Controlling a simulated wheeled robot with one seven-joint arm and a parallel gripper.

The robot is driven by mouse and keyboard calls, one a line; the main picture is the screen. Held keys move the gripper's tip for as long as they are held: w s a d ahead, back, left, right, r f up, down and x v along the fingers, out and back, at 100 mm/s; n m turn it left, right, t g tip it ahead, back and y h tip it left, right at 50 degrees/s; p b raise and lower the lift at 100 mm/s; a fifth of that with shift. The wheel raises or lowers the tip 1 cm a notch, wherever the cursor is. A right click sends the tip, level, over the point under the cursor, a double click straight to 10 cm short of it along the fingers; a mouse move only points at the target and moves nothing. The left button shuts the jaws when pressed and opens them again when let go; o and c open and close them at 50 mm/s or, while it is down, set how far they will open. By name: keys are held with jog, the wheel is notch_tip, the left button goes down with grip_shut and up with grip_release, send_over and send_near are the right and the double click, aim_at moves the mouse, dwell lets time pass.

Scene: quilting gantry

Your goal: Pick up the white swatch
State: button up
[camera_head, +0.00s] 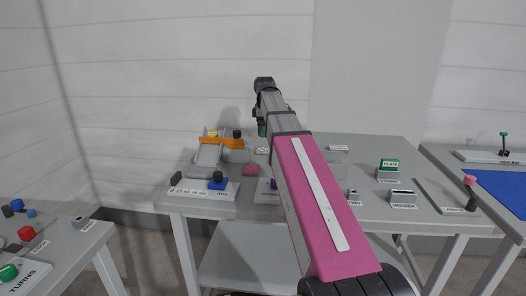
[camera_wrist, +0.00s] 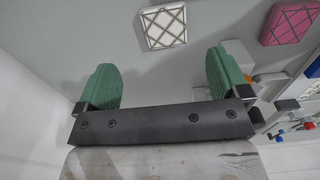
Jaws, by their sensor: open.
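The white swatch (camera_wrist: 164,25) is a small square pad with a crossed-line pattern. In the wrist view it lies on the grey table, beyond and between my fingertips, with nothing gripping it. In the head view the white swatch (camera_head: 262,150) is small, just left of my arm near the table's back. My gripper (camera_wrist: 162,80) has two green ridged fingers spread wide and empty. In the head view my gripper (camera_head: 262,128) is partly hidden, with a green finger showing above the table near the white swatch.
A pink swatch (camera_wrist: 290,24) lies right of the white one; the head view shows it (camera_head: 250,169) nearer the front. An orange bar (camera_head: 222,143) and grey ramp stand left. A blue knob (camera_head: 217,180) sits on a front panel. Labelled blocks (camera_head: 388,168) stand right.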

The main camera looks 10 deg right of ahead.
aim_at(263, 149)
notch_tip(263, 149, down, 3)
jog(key=shift+f, duration=0.1)
jog(key=shift+s+a+f, duration=0.1)
jog(key=shift+a+f, duration=0.1)
jog(key=shift+f, duration=1.15)
jog(key=shift+s+a+f, duration=0.1)
jog(key=shift+a+f, duration=0.1)
jog(key=shift+f, duration=1.1)
jog(key=c, duration=1)
